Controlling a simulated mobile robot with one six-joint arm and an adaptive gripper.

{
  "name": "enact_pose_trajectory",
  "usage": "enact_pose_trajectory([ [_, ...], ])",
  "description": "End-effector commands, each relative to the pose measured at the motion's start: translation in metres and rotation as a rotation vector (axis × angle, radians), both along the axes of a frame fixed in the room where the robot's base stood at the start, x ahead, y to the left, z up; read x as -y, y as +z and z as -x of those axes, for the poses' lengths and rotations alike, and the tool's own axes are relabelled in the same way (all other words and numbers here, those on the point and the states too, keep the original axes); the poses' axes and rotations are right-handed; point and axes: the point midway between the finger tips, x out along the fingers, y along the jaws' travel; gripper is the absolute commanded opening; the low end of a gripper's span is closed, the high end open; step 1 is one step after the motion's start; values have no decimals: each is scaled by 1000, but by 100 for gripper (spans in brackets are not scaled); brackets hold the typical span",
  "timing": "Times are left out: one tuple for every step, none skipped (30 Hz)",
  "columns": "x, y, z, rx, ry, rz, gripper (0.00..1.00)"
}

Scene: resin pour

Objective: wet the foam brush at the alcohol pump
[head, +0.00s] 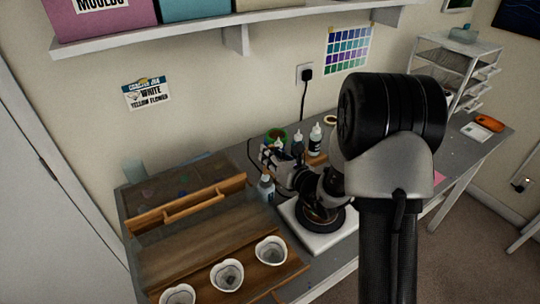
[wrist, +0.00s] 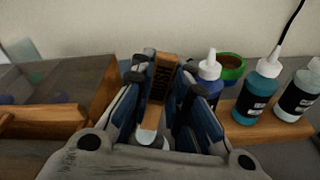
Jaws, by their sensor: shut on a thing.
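My gripper (wrist: 160,100) is shut on a wooden-handled tool, which looks like the foam brush (wrist: 162,78). Its wooden part with dark markings stands up between the blue-lined fingers, and a pale end shows below. In the head view my gripper (head: 271,155) is over the back of the bench, and the brush is too small to make out there. A bottle with a white nozzle (wrist: 208,72) stands just right of the fingers in the wrist view, partly hidden by them. I cannot tell which bottle, if any, is the alcohol pump.
White cups (head: 227,275) sit in a wooden holder at front left. A wall shelf (head: 235,35) hangs above.

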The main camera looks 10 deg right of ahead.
Motion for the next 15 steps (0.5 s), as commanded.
enact_pose_trajectory([
  [0, 5, 0, 0, 0, 0, 0],
  [0, 8, 0, 0, 0, 1, 0],
  [0, 12, 0, 1, 0, 1, 0],
  [0, 14, 0, 1, 0, 1, 0],
  [0, 17, 0, 1, 0, 1, 0],
  [0, 20, 0, 1, 0, 1, 0],
  [0, 23, 0, 2, 0, 0, 0],
  [0, 25, 0, 2, -1, -1, 0],
  [0, 28, 0, 2, 0, -1, 0],
  [0, 31, 0, 2, 0, -1, 0],
  [0, 33, 0, 2, 0, -1, 0],
  [0, 36, 0, 2, -1, -1, 0],
  [0, 39, 0, 2, -1, -1, 0],
  [0, 41, 0, 2, -1, -1, 0],
  [0, 45, 0, 2, -1, -1, 0],
])
